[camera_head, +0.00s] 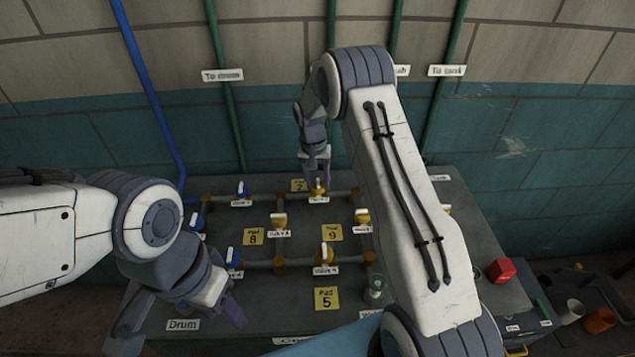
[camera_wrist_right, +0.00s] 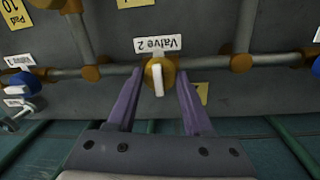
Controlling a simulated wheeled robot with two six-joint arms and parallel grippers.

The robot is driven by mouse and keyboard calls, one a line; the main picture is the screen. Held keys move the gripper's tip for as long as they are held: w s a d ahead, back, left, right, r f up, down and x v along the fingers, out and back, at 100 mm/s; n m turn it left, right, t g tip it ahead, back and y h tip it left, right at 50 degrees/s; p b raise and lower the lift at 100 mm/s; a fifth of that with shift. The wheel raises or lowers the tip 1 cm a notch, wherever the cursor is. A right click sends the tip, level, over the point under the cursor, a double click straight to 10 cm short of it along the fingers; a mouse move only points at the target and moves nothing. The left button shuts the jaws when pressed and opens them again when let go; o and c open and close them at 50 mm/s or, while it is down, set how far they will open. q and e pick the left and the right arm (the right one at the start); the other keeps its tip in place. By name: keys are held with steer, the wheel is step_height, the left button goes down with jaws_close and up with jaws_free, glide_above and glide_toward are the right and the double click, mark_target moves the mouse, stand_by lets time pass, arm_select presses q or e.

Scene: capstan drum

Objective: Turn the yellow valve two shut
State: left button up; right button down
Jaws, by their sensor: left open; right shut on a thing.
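Yellow valve two (camera_head: 319,186) sits on the back pipe of the grey bench, below my right arm in the head view. In the right wrist view the yellow valve (camera_wrist_right: 158,72) has a white handle that lies across the pipe. Its "Valve 2" label is upside down there. My right gripper (camera_head: 317,172) is at this valve; its purple fingers (camera_wrist_right: 158,92) stand on both sides of the handle, shut on it. My left gripper (camera_head: 182,328) is open and empty above the front left of the bench, near the "Drum" label.
Other yellow valves (camera_head: 327,257) and blue valves (camera_head: 241,191) stand on the pipes nearby. Yellow pad notes (camera_head: 326,298) lie on the bench top. A red block (camera_head: 501,270) is at the right edge. Green pipes (camera_head: 224,80) and a blue pipe (camera_head: 150,90) run up the wall.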

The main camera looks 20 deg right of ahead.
mark_target(315, 185)
steer(key=shift+w+r, duration=0.1)
stand_by(0.3)
steer(key=shift+c, duration=1.5)
jaws_free()
steer(key=shift+r, duration=0.45)
step_height(315, 185, up, 10)
steer(key=b, duration=0.2)
steer(key=shift+w+a+f, duration=0.15)
steer(key=shift+a+f, duration=0.1)
steer(key=shift+a, duration=0.1)
